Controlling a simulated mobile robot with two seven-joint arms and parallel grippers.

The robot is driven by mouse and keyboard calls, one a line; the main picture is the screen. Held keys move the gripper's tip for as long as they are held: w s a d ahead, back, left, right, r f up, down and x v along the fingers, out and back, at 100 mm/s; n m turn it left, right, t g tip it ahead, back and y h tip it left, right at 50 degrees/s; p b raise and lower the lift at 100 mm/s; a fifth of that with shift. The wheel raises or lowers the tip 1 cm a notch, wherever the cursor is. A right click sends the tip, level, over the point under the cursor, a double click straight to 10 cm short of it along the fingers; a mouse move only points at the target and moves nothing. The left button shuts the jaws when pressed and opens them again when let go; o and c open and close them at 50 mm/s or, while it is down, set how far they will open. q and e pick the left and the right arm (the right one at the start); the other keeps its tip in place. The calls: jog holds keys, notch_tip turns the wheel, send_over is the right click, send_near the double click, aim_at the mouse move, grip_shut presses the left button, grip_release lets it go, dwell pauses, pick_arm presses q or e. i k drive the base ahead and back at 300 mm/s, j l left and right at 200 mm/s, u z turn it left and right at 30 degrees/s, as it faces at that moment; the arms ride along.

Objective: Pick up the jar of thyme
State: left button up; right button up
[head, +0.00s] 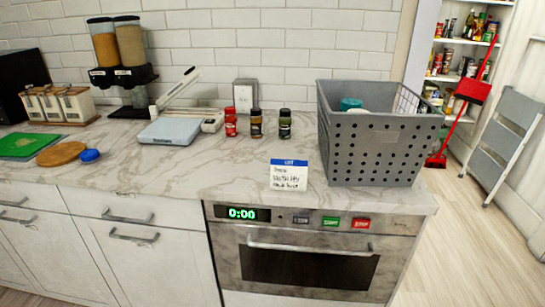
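Three small spice jars stand upright in a row on the marble counter, near the wall. The left one (230,121) is red. The middle one (256,123) has a dark lid and brownish contents. The right one (285,123) has a dark lid and greenish contents. The labels are too small to read, so I cannot tell for sure which is thyme. Neither of my grippers shows in the head view.
A grey perforated basket (375,145) stands right of the jars, with a teal item inside. A small list card (289,174) stands in front. A kitchen scale (177,131) is left of the jars. The counter (215,165) before the jars is mostly clear.

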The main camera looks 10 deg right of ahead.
aim_at(285, 114)
jog(key=i+j+z, duration=0.45)
jog(key=i+j, duration=0.25)
jog(key=j, duration=0.15)
